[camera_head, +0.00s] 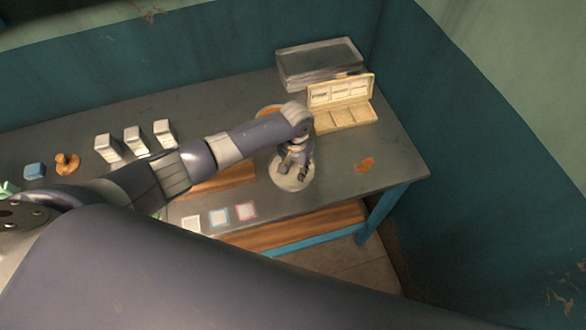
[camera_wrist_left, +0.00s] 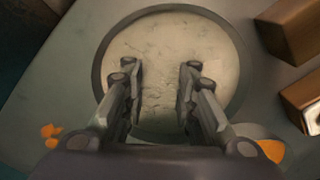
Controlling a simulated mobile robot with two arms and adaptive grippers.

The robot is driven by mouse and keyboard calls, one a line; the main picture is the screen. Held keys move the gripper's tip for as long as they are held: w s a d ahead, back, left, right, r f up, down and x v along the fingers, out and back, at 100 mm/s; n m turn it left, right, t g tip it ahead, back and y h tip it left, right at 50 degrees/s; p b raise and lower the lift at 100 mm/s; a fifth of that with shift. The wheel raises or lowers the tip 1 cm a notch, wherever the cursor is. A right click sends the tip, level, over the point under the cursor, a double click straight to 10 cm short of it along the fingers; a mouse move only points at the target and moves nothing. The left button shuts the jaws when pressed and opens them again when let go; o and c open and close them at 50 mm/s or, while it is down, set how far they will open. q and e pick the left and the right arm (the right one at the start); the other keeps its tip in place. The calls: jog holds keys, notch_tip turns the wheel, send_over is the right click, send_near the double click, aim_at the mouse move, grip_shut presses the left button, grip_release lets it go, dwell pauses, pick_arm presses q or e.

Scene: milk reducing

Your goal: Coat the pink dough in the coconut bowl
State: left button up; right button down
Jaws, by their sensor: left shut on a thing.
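The round bowl (camera_head: 290,184) of pale, flaky coconut stands near the table's front edge. It fills the middle of the left wrist view (camera_wrist_left: 170,45). My left gripper (camera_head: 293,166) points down over the bowl, its fingertips inside the rim as seen from above. In the left wrist view the two fingers (camera_wrist_left: 158,76) stand apart with a pale patch between them. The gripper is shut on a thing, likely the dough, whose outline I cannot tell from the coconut. No pink dough shows in either view. My right gripper is out of view.
A cream compartment box (camera_head: 342,118) with its lid up and a clear container (camera_head: 320,63) stand behind. Orange bits (camera_head: 365,164) lie right of the bowl. A wooden board (camera_head: 228,179), small cards (camera_head: 220,217) and white cartons (camera_head: 136,140) are to the left.

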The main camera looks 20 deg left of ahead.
pick_arm(q)
jog(key=shift+w, duration=0.5)
jog(key=shift+w+a, duration=0.15)
jog(key=shift+a, duration=0.05)
jog(key=shift+a, duration=0.25)
jog(key=shift+s+a, duration=0.1)
jog(key=shift+s, duration=0.5)
jog(key=shift+r, duration=3.75)
jog(key=shift+r, duration=2)
